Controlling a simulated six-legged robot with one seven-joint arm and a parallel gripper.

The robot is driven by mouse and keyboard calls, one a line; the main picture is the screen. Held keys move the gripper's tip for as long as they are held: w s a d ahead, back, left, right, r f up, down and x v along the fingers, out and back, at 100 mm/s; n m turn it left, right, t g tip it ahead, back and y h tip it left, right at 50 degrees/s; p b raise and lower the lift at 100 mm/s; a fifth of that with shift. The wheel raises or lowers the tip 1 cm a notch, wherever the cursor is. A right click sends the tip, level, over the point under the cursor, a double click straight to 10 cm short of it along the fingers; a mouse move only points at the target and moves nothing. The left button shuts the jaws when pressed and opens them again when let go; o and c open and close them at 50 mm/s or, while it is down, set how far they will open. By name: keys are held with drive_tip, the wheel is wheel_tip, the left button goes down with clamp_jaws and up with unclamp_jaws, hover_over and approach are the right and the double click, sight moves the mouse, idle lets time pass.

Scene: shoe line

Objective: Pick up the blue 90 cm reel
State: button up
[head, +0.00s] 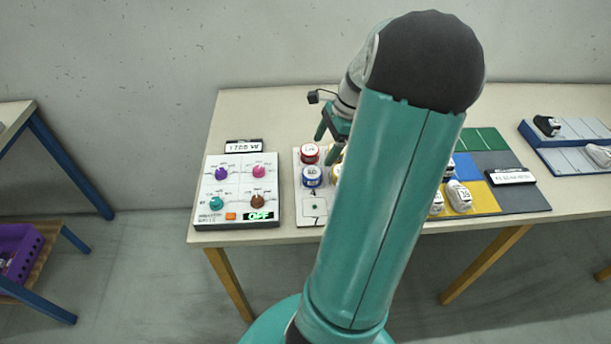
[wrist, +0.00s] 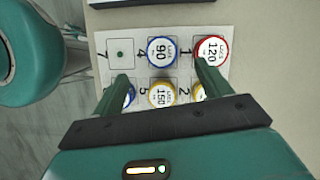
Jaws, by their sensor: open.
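The blue reel labelled 90 (wrist: 162,51) lies on a white numbered board (wrist: 121,39) in the wrist view, beside the number 4. It also shows in the head view (head: 312,177), in front of the red reel. My gripper (wrist: 161,82) is open and empty above the board. In the wrist view its fingertips lie to either side of the blue reel's column and lower than the reel, around the yellow 150 reel (wrist: 162,94).
The red 120 reel (wrist: 212,49) sits next to the blue reel. Another yellow reel (wrist: 198,93) is partly hidden by a finger. The cell marked 7 is empty.

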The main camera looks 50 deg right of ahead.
sight(313, 172)
drive_tip(key=x, duration=1)
drive_tip(key=shift+s+d+f, duration=0.1)
drive_tip(key=shift+d+f, duration=0.1)
drive_tip(key=shift+f, duration=0.25)
drive_tip(key=c, duration=1.1)
drive_tip(key=shift+o, duration=0.2)
drive_tip(key=shift+r, duration=0.1)
